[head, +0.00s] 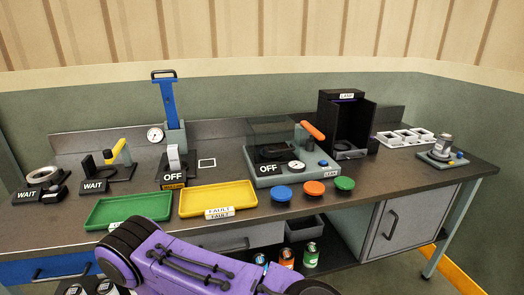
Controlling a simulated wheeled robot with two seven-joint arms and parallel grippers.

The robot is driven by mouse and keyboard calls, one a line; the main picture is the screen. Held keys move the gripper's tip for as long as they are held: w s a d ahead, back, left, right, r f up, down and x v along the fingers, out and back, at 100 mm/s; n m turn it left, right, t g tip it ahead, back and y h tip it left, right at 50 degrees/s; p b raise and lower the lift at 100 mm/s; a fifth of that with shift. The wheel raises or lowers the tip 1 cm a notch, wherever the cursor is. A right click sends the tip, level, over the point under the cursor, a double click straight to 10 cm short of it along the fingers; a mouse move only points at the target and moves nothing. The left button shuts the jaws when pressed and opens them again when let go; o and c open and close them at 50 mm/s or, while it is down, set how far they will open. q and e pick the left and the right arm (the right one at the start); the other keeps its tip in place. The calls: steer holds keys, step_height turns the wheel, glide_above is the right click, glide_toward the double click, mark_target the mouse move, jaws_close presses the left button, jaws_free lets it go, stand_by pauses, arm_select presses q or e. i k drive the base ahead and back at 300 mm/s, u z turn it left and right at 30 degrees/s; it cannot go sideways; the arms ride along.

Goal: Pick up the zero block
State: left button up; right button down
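No block with a readable "zero" label shows in the head view, so I cannot tell for sure which thing is the zero block. A light grey upright block (174,158) stands on a dark base marked OFF (173,179), left of the middle of the bench. A grey metal cylinder (445,142) stands on a small grey fixture (440,160) at the bench's right end. Neither of my grippers shows in this view. A purple and black arm part of mine crosses the bottom of the picture and hides part of the bench front.
The workbench (345,195) holds a green tray (130,208), a yellow tray (218,197), a leak tester (285,173) with an orange handle, a blue-handled press (168,103), a black lamp box (345,122) and a white rack (404,138). Coloured discs (314,188) line the front edge.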

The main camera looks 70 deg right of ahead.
mark_target(172, 150)
steer(key=z, duration=2.25)
